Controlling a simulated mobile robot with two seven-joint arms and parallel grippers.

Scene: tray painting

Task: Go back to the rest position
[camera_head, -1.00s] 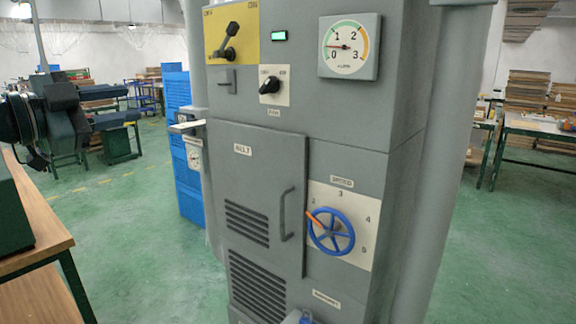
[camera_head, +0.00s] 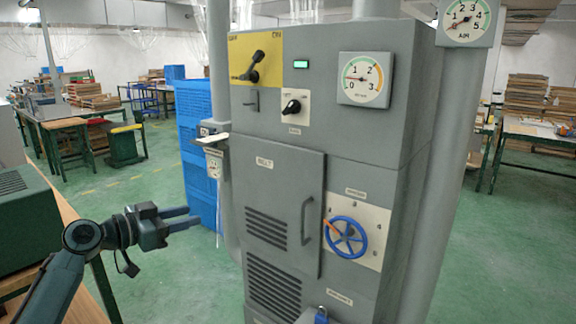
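My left gripper (camera_head: 193,215) is in the camera_head view at the lower left. Its two fingers point right, and a gap shows between them with nothing held. It is in front of the blue crates and left of the grey machine cabinet (camera_head: 285,140), apart from the cabinet in the picture. My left arm comes up from the bottom left corner. My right gripper is not in view.
The cabinet bears a black lever (camera_head: 250,66) on a yellow plate, a blue handwheel (camera_head: 345,238) and gauges. A wooden-topped bench (camera_head: 80,290) is at the left, close to my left arm. Blue crates (camera_head: 200,185) stand behind. Green floor is open at right.

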